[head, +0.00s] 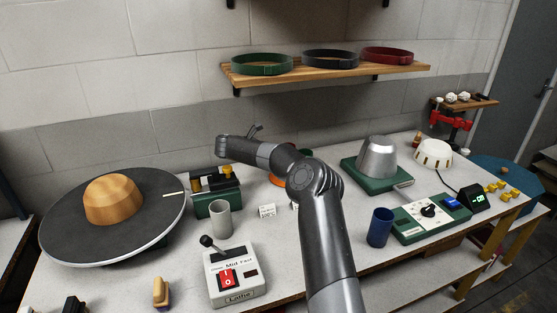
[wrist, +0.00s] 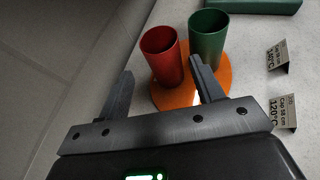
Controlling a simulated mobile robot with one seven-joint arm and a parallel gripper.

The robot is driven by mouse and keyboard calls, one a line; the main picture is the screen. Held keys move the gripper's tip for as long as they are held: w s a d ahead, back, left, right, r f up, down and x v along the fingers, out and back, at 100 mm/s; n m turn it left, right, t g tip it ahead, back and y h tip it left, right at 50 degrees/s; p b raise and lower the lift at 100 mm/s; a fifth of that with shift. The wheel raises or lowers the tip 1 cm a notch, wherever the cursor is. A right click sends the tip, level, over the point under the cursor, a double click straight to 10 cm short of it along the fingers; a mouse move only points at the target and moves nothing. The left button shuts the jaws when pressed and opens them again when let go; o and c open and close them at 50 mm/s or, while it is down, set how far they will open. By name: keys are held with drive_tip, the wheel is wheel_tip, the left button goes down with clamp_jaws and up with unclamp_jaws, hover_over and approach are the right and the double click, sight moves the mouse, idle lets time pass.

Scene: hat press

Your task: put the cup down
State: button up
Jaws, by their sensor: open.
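In the wrist view a red cup (wrist: 166,68) and a green cup (wrist: 207,40) stand upright side by side on an orange disc (wrist: 221,75). My gripper (wrist: 162,70) is open, its fingers spread with nothing clamped. The red cup is ahead, between the fingertip lines; the right fingertip shows close to its right side. I cannot tell whether they touch. In the head view my gripper (head: 254,132) is at the end of the arm, near the wall. The arm hides most of the disc (head: 277,181). A grey cup (head: 219,218) and a blue cup (head: 380,228) stand on the bench.
A round dark plate with a wooden hat block (head: 112,199) is at left, beside a lathe control box (head: 235,274). A metal hat form (head: 377,158) and a dial box (head: 430,218) are at right. Small temperature cards (wrist: 282,112) stand near the disc. A shelf (head: 325,75) hangs above.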

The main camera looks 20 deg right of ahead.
drive_tip(key=a+r+n+t+y, duration=0.5)
drive_tip(key=a+r+n+t, duration=0.6)
drive_tip(key=a+r+n, duration=0.75)
drive_tip(key=s+a+r+n+t+y, duration=0.1)
drive_tip(key=s+a+r+n+y, duration=0.85)
drive_tip(key=n, duration=0.35)
drive_tip(key=s+f+n+g, duration=0.2)
drive_tip(key=s+n, duration=0.3)
drive_tip(key=s, duration=0.4)
drive_tip(key=s+f+n+g, duration=0.2)
drive_tip(key=s+n, duration=0.3)
drive_tip(key=s, duration=0.5)
drive_tip(key=s+d+f+n+g, duration=0.2)
drive_tip(key=s+d+f, duration=0.2)
drive_tip(key=s, duration=0.5)
drive_tip(key=s+d+f+n+g+h, duration=0.1)
drive_tip(key=s+d+f+n+g, duration=0.2)
drive_tip(key=s, duration=0.7)
drive_tip(key=s+d+f+n+g+h, duration=0.1)
drive_tip(key=s+d+f+n+g, duration=0.1)
drive_tip(key=s, duration=0.8)
wheel_tip(320, 180, down, 4)
drive_tip(key=d+n, duration=0.1)
drive_tip(key=d, duration=0.1)
drive_tip(key=shift+s+d, duration=0.2)
drive_tip(key=shift+d, duration=0.2)
drive_tip(key=shift+o, duration=0.2)
drive_tip(key=shift+r, duration=0.15)
